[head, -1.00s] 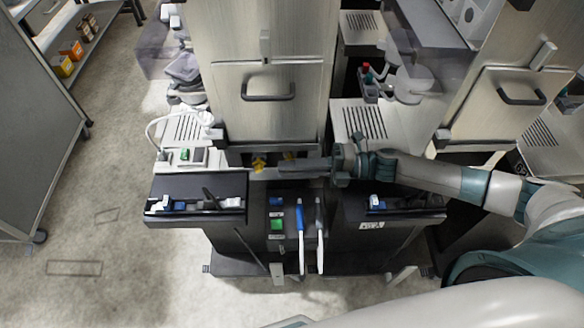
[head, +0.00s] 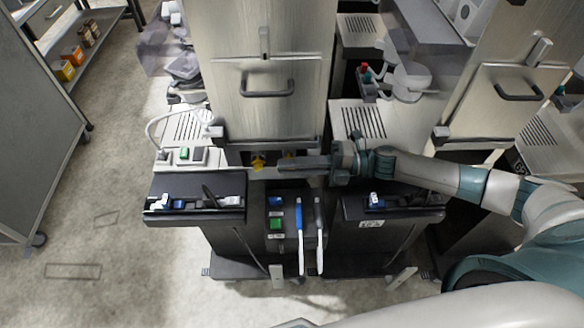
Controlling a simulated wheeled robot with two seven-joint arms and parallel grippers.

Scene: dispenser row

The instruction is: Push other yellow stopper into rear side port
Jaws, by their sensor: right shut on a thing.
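The rear side port cannot be made out. My left gripper is out of view.
Below the recess are a green button (head: 276,224), a blue-and-white handle (head: 300,235) and a grey-and-white handle (head: 319,238). Dark trays with small items stand at left (head: 180,190) and right (head: 410,207). A cabinet handle (head: 267,88) juts out above. Floor at left is clear.

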